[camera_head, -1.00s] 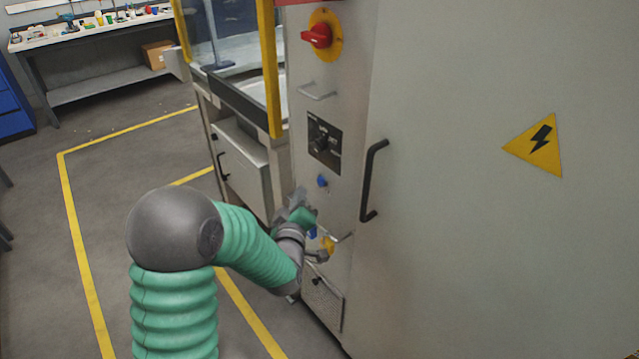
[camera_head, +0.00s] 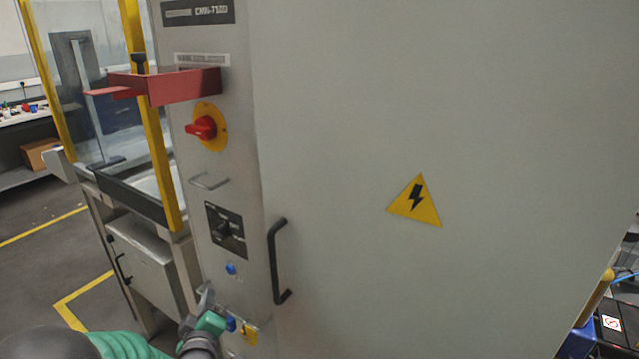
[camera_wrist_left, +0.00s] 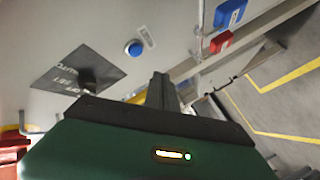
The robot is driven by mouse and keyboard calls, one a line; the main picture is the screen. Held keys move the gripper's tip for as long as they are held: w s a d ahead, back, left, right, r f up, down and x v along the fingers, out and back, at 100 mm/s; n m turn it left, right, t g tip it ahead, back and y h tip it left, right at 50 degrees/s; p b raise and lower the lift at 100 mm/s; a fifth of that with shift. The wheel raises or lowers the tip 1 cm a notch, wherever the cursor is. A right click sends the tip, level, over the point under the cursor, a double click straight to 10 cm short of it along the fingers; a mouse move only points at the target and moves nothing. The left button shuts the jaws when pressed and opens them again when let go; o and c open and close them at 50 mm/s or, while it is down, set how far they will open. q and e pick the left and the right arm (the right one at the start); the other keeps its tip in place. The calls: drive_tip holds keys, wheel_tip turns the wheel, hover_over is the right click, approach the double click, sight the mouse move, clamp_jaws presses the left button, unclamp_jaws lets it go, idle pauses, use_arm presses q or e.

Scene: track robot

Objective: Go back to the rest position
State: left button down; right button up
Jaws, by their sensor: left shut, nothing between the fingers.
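My left gripper (camera_head: 207,298) is at the lower left of the head view, in front of the lower part of the grey machine panel (camera_head: 215,170). Its green and dark wrist is beside a blue part and a yellow part low on the panel. In the left wrist view the gripper's dark fingers (camera_wrist_left: 163,92) are together with nothing between them, pointing along the panel. A blue button (camera_wrist_left: 133,48) and a black switch plate (camera_wrist_left: 75,80) are close to it. My right gripper shows in neither view.
The panel carries a red rotary switch (camera_head: 203,128), a metal handle (camera_head: 209,182) and a red bracket (camera_head: 180,86) jutting out. A large grey cabinet door (camera_head: 400,100) with a black handle (camera_head: 274,262) fills the right. Open floor (camera_head: 35,260) with yellow lines lies at the left.

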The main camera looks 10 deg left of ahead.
use_arm(q)
drive_tip(key=s+d+f+m+g+h, duration=0.3)
drive_tip(key=d+f+m, duration=0.2)
drive_tip(key=d+f, duration=0.15)
drive_tip(key=s+d+f+m+g+h, duration=0.1)
drive_tip(key=s+d+f+m+g, duration=0.15)
drive_tip(key=s, duration=0.35)
drive_tip(key=s+d+f+m+g+h, duration=0.1)
drive_tip(key=s+d+m+g, duration=0.25)
drive_tip(key=s, duration=0.25)
drive_tip(key=s+d+f+m+g+h, duration=0.1)
drive_tip(key=s+d+f+m+g, duration=0.1)
drive_tip(key=s+d+m+g, duration=0.3)
wheel_tip(320, 180, up, 16)
drive_tip(key=s+a+n+t+p, duration=0.1)
drive_tip(key=a+n+p, duration=0.1)
drive_tip(key=p, duration=1.4)
drive_tip(key=shift+s+f, duration=0.2)
drive_tip(key=shift+s, duration=0.2)
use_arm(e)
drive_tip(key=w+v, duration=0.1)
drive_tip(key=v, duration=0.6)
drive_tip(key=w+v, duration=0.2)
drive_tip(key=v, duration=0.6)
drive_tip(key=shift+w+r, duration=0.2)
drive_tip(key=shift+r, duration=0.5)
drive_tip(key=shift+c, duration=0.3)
